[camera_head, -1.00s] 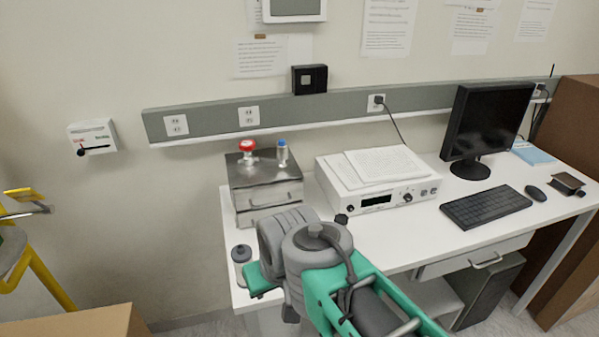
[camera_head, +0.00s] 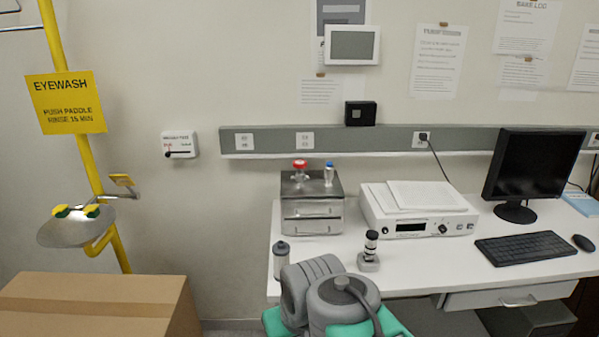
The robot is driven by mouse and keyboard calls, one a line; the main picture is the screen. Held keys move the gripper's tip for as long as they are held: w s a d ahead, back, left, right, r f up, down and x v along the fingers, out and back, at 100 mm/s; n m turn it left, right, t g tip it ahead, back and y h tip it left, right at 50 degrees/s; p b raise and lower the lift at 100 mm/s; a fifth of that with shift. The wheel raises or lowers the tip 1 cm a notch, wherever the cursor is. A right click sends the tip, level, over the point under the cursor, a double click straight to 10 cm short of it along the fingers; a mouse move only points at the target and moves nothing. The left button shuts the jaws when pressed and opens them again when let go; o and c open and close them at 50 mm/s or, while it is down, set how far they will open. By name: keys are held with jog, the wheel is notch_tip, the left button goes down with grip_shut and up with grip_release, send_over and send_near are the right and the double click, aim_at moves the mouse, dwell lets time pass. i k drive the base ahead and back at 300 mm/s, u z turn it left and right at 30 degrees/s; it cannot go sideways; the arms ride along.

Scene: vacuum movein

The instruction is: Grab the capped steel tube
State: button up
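A grey, metallic-looking cylinder with a dark cap (camera_head: 281,262) stands upright near the left front corner of the white bench (camera_head: 272,285). It looks like the capped steel tube. A second upright piece, dark and light banded with a black top (camera_head: 371,243), stands on a small grey base farther right on the bench. My grey and teal arm fills the bottom middle, in front of the bench and between these two in the picture. My gripper's fingers do not show, so I cannot see what they hold.
A steel box (camera_head: 312,210) carries a red-topped piece (camera_head: 300,170) and a blue-capped vial (camera_head: 329,174). A white instrument (camera_head: 410,228), monitor (camera_head: 530,170) and keyboard (camera_head: 520,248) stand farther right. A cardboard box (camera_head: 100,305) and yellow eyewash station (camera_head: 75,232) are at left.

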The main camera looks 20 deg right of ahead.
aim_at(328, 170)
jog(key=z, duration=0.05)
jog(key=i, duration=1.1)
jog(key=z, duration=0.1)
